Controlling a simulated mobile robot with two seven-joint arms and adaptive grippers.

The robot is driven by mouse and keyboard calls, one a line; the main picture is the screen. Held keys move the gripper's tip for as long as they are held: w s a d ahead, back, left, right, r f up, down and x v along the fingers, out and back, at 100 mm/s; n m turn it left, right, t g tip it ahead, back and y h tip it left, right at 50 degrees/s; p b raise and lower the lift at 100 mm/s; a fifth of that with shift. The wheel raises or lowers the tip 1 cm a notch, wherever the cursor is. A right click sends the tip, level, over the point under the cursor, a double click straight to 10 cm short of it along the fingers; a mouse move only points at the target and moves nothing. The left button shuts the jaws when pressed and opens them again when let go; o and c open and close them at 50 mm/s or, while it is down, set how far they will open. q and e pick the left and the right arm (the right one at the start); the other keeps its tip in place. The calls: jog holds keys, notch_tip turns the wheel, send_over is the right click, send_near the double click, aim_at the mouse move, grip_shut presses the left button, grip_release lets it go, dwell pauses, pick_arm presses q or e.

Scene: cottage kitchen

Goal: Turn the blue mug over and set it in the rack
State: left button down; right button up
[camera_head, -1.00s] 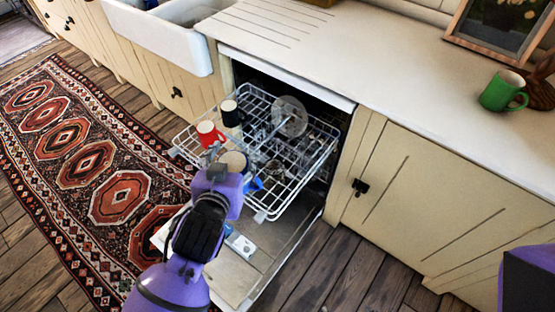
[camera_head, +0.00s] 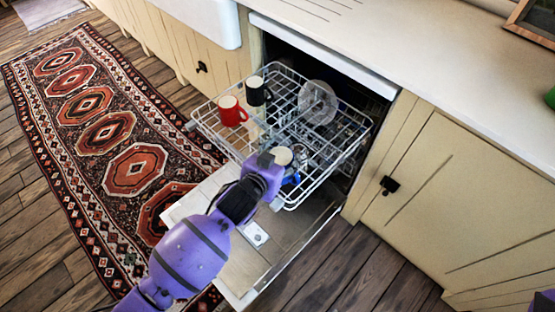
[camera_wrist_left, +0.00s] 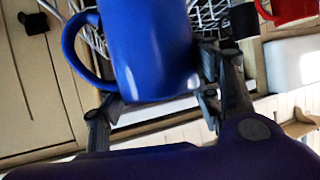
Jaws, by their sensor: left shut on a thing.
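The blue mug (camera_wrist_left: 150,50) fills the upper middle of the left wrist view, its handle on the left. My left gripper (camera_wrist_left: 165,105) is shut on it, with a finger on either side. In the head view, the gripper (camera_head: 275,166) is at the near side of the white wire rack (camera_head: 203,124). There, a little of the blue mug (camera_head: 292,179) shows beside a pale round end facing up; I cannot tell whether that is its mouth or base. I cannot tell whether the mug touches the rack. My right gripper is out of view.
A red mug (camera_head: 232,112), a black mug (camera_head: 257,92) and a clear round dish (camera_head: 318,102) stand in the rack. The dishwasher door (camera_head: 290,243) is open below. The counter (camera_head: 420,75) is behind, and a patterned rug (camera_head: 100,130) lies left.

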pick_arm(q)
jog(key=shift+w+a+f, duration=0.3)
jog(key=shift+w+f, duration=0.15)
jog(key=shift+f, duration=0.15)
jog(key=shift+w+a+f, duration=0.25)
jog(key=shift+w+f, duration=0.15)
jog(key=shift+f, duration=0.15)
jog(key=shift+w+a+f, duration=0.2)
jog(key=shift+w+f, duration=0.1)
jog(key=shift+f, duration=0.05)
notch_tip(320, 180, down, 3)
jog(key=shift+f+b, duration=0.15)
jog(key=shift+b, duration=0.4)
jog(key=shift+w, duration=0.1)
jog(key=shift+f, duration=0.1)
jog(key=c, duration=1)
grip_release()
jog(key=shift+f, duration=0.15)
jog(key=shift+o, duration=0.8)
